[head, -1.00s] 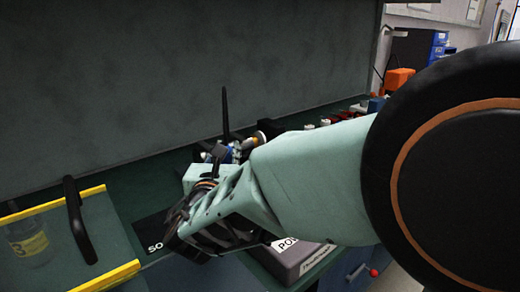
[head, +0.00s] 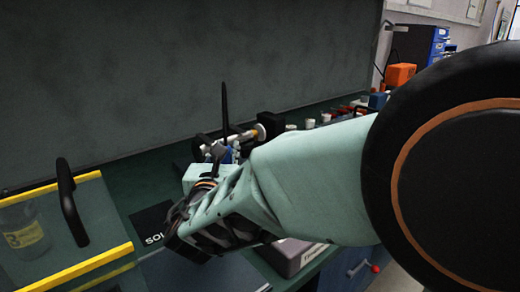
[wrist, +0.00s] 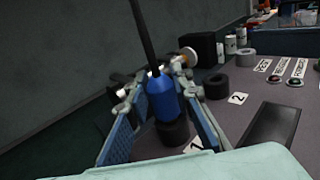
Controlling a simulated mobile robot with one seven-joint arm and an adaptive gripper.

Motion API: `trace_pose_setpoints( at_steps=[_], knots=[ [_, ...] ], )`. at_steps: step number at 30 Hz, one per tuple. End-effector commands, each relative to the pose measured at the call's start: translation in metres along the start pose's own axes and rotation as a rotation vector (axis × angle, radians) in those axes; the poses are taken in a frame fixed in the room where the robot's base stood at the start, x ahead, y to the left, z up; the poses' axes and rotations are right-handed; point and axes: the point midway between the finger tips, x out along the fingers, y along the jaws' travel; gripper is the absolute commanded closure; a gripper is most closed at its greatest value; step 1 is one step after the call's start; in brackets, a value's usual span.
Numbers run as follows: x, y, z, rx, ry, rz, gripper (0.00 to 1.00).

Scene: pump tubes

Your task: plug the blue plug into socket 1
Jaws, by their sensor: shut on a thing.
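The blue plug (wrist: 163,98) stands roughly upright between the fingers of my gripper (wrist: 160,88) in the wrist view, its black cord rising from the top. My gripper is shut on it. A black round socket (wrist: 172,134) lies directly below the plug, beside a white label that is partly cut off and seems to read 1. I cannot tell whether the plug's lower end is inside the socket or just above it. In the head view my gripper (head: 222,153) is small and mostly hidden by my wrist, with the cord (head: 224,108) standing above it.
A second black socket (wrist: 216,87) with a label 2 (wrist: 237,98) sits to the right. A dark panel (wrist: 270,135) and several labelled buttons lie farther right. In the head view a clear yellow-edged case (head: 70,262) with a black handle stands at left. A grey wall (head: 180,70) rises behind.

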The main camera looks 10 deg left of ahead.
Motion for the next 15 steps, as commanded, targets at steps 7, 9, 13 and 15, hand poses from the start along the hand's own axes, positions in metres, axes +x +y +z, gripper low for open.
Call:
trace_pose_setpoints(
  at_steps=[7,9,13,15],
  knots=[
    [0.0000,0.0000,-0.0075,0.000,0.000,0.000,1.00],
    [0.0000,0.0000,-0.0094,0.000,0.000,0.000,1.00],
    [0.0000,0.0000,-0.0110,0.000,0.001,0.000,1.00],
    [0.0000,-0.0001,-0.0110,0.000,0.002,0.000,1.00]
  ],
)
